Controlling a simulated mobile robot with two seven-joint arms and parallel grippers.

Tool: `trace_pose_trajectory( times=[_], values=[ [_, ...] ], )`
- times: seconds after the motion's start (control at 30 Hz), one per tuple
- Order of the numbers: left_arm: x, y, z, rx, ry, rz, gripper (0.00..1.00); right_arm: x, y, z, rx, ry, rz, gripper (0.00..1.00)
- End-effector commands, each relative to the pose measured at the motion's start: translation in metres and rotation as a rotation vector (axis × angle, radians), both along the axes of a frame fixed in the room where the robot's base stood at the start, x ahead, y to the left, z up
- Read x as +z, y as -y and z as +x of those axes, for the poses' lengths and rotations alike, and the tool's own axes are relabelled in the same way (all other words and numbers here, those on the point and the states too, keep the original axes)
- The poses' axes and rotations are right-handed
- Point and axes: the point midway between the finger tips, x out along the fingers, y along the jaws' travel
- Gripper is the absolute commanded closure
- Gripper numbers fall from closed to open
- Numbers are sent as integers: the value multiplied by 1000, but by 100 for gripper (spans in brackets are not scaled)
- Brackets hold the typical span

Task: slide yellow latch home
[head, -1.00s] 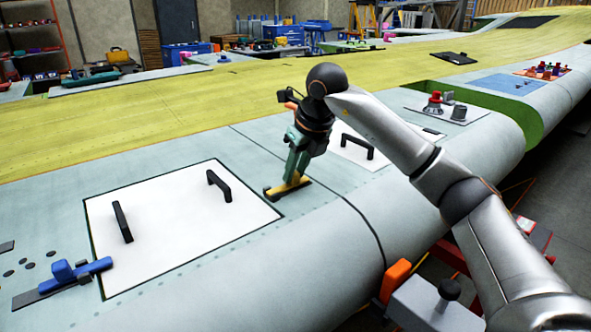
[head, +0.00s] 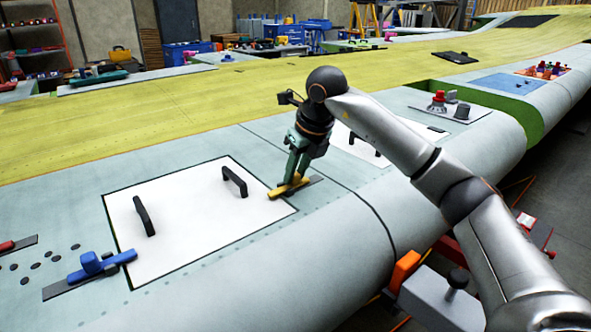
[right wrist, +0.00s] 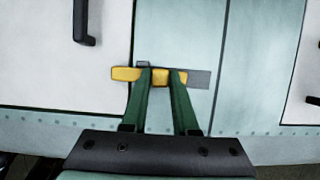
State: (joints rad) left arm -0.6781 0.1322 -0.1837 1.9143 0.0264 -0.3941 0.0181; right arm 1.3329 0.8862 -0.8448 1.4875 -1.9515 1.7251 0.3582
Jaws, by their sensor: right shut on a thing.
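The yellow latch (head: 280,191) sits on a grey base bar (head: 314,182) at the right edge of the white panel (head: 190,230). In the right wrist view the left end of the yellow latch (right wrist: 123,73) lies across the seam onto the panel (right wrist: 60,90). The grey base bar (right wrist: 200,79) is bare on the right. My right gripper (head: 293,181) reaches down from above, its green fingers shut on the latch's raised middle. The fingers hide parts of the latch. My left gripper is not in view.
Two black handles (head: 144,216) (head: 235,181) stand up from the panel. A blue latch (head: 97,265) lies at its left edge, and a red latch (head: 8,245) at far left. Another panel (head: 358,148) with a handle lies right of the gripper.

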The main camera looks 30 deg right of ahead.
Motion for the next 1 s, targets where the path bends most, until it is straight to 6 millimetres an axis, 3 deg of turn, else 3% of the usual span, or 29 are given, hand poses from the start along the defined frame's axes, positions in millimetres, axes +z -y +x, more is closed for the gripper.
trace_pose_trajectory(
  times=[0.33, 0.37, 0.6, 0.87, 1.0],
  values=[
    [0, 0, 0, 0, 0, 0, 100, 0, -6, 0, 10, 1, 9, 100],
    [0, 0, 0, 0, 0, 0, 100, 0, -6, 0, 11, 1, 10, 69],
    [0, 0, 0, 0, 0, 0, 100, 0, -5, 0, 8, 0, 7, 43],
    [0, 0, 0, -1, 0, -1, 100, 1, -3, 0, 5, 1, 5, 43],
    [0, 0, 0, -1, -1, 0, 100, 13, -3, -4, 5, 4, 6, 43]
  ],
)
